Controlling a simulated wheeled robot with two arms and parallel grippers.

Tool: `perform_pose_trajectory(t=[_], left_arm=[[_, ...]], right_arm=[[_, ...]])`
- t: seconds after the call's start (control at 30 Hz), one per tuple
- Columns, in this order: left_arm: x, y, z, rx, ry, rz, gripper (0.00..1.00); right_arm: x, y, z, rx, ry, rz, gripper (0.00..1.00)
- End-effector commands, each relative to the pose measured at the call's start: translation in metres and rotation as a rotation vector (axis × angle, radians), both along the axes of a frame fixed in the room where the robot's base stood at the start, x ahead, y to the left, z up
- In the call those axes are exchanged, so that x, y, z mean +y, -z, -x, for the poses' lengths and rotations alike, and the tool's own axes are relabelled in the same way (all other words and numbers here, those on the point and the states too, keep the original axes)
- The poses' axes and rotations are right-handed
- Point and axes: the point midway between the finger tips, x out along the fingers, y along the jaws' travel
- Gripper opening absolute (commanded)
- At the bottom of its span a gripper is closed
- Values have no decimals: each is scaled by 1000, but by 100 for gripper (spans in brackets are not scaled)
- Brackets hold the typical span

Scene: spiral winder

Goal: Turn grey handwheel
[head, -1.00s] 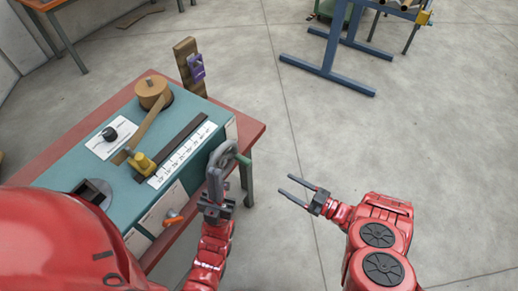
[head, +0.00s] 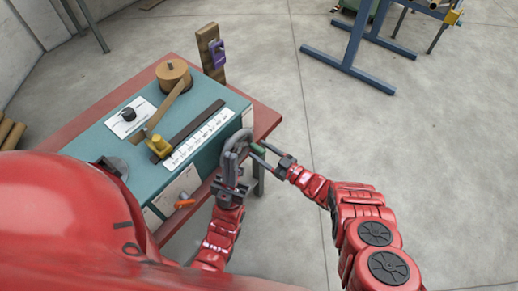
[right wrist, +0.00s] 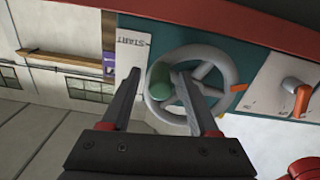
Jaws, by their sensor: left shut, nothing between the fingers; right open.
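The grey handwheel (head: 228,158) is on the near right end of the teal machine and has a green handle (head: 258,149). In the right wrist view, the spoked wheel (right wrist: 229,65) faces me, with its green handle (right wrist: 158,82) at its left. My right gripper (head: 257,152) is open. Its fingers (right wrist: 157,72) stand to either side of the green handle; I cannot tell whether they touch it. My left gripper (head: 230,180) is shut and empty, just below and in front of the wheel. Contact with the rim is unclear.
The teal machine (head: 205,150) stands on a red bench (head: 267,121). A blue frame stands (head: 350,70) beyond open floor.

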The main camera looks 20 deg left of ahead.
Motion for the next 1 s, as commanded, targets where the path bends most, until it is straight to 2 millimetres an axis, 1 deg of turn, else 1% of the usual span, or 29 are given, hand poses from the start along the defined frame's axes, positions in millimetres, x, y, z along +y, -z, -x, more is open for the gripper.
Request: perform_pose_trajectory(t=[0.13, 0.4, 0.43, 0.57, 0.6, 0.67, 0.7, 0.77, 1.0], left_arm=[[0, 0, 0, 0, 0, 0, 0], [0, 0, 0, 0, 0, 0, 0], [0, 0, 0, 0, 0, 0, 0], [0, 0, 0, 0, 0, 0, 0], [0, 0, 0, 0, 0, 0, 0], [0, 0, 0, 0, 0, 0, 0], [0, 0, 0, 0, 0, 0, 0], [0, 0, 0, 0, 0, 0, 0], [0, 0, 0, 0, 0, 0, 0]], right_arm=[[9, -1, -2, 2, -1, -4, 61], [10, -1, -3, 1, 0, -3, 61], [10, -1, -3, 1, 0, -3, 59], [10, -1, -3, 1, 0, -3, 36], [10, -1, -3, 1, 0, -3, 28], [10, -1, -3, 1, 0, -3, 18], [10, -1, -3, 1, 0, -3, 10], [10, -1, -3, 1, 0, -3, 0], [10, -1, -3, 1, 0, -3, 0]])
